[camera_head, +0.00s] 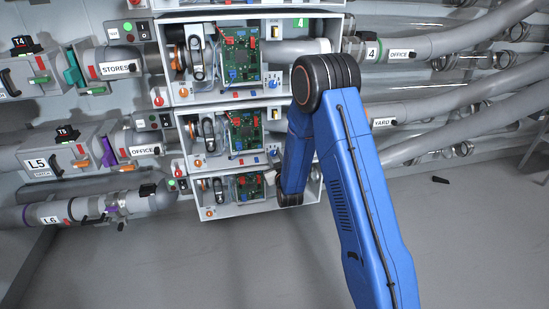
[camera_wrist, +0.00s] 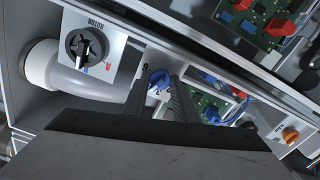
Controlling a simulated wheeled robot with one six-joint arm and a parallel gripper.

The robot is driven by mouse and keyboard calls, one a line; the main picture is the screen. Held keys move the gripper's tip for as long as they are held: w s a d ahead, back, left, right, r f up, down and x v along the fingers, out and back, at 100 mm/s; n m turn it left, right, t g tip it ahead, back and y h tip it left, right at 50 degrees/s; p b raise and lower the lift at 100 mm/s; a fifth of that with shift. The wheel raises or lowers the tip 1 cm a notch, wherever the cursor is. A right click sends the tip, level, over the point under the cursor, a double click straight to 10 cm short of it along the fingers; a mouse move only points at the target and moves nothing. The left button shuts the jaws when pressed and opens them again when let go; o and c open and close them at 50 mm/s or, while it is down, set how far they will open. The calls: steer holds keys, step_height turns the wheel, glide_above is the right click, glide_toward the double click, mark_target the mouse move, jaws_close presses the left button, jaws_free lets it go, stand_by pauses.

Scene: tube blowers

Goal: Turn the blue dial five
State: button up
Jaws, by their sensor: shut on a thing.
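The blue dial (camera_wrist: 158,78) shows in the wrist view on a grey panel with small dark marks beside it. My gripper (camera_wrist: 160,86) has one dark finger on each side of the dial and is shut on it. The fingers partly cover the dial, so its pointer setting cannot be read. In the head view my blue arm hides the gripper and the held dial. Similar small blue dials show there on the top box (camera_head: 274,78) and the middle box (camera_head: 273,153).
A black rotor knob (camera_wrist: 85,46) and a grey pipe (camera_wrist: 92,84) are left of the fingers in the wrist view. A green circuit board (camera_wrist: 208,104), blue wires and an orange knob (camera_wrist: 291,134) lie to the right. The floor (camera_head: 470,230) at right is mostly clear.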

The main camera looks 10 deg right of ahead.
steer(key=m, duration=0.4)
steer(key=shift+m, duration=1.6)
steer(key=o, duration=1.1)
steer(key=shift+c, duration=0.2)
